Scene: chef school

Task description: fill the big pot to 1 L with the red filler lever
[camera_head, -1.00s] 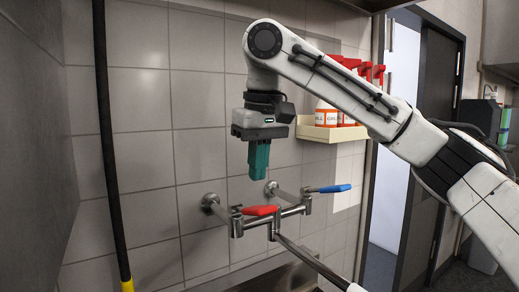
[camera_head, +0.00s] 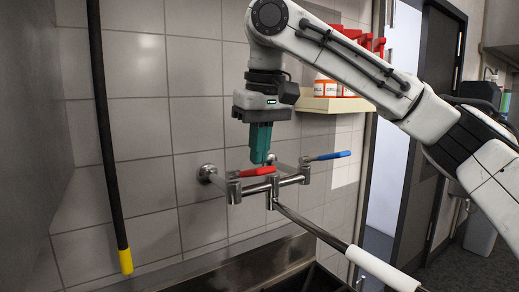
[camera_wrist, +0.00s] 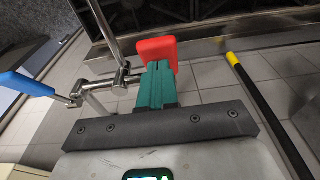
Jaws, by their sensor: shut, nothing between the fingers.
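The red filler lever (camera_head: 257,171) sits at the left end of the wall-mounted metal faucet (camera_head: 290,186). It also shows in the wrist view (camera_wrist: 158,50), just beyond my fingertips. My gripper (camera_head: 260,158), with green fingers, points down and is shut and empty, its tips very close to the red lever. I cannot tell whether they touch. The fingers fill the middle of the wrist view (camera_wrist: 157,72). A blue lever (camera_head: 328,156) is at the faucet's right end. The spout (camera_head: 315,230) slopes down to the right to a white sleeve. I do not see the big pot.
A black pole with a yellow tip (camera_head: 108,130) hangs left of the faucet. A cream shelf (camera_head: 338,105) with red-topped spray bottles is on the tiled wall at right. A dark metal basin edge (camera_head: 230,275) lies below.

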